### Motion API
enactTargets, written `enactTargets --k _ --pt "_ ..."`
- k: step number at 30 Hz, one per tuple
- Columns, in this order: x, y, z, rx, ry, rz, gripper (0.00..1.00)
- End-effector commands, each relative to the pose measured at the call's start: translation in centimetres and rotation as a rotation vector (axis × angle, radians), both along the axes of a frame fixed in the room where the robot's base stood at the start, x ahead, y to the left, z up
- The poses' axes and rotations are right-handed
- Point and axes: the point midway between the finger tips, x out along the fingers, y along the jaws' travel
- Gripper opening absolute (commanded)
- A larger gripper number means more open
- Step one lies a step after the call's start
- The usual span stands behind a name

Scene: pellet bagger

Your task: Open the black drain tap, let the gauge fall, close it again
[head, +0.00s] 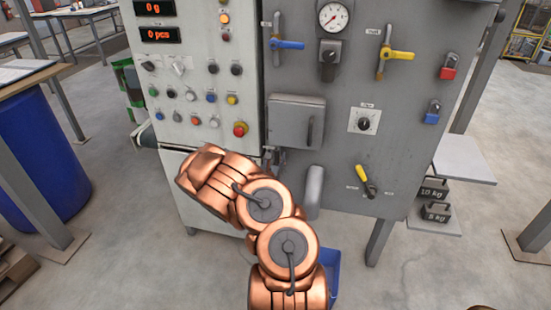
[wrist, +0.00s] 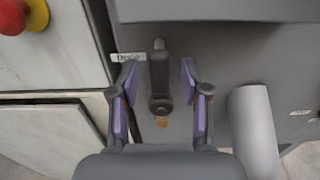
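The black drain tap (wrist: 159,80) sits on the grey panel in the wrist view, with its lever upright in that picture and a copper-coloured spout below. A small, partly readable label (wrist: 128,57) is beside it. My gripper (wrist: 158,72) is open, its purple-padded fingers standing on either side of the tap with a gap on each side. In the head view my copper arm covers most of the tap area. The round gauge (head: 333,17) is at the panel's top; its red needle is too small to read exactly.
A grey cylinder (wrist: 254,130) stands close to the right finger. A grey box with a handle (head: 296,122) juts out above the tap. A red button (wrist: 37,14) is at upper left.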

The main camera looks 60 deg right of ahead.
Motion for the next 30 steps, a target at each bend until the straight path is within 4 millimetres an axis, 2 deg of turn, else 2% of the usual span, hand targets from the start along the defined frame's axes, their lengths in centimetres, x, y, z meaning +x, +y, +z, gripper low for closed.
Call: enactTargets --k 2,12,30 --pt "0.01 0.01 0.00 0.000 0.000 0.000 0.36" --pt "0.01 0.01 0.00 0.000 0.000 0.000 0.01" --pt "0.20 -0.18 -0.08 0.003 -0.012 -0.004 0.00"
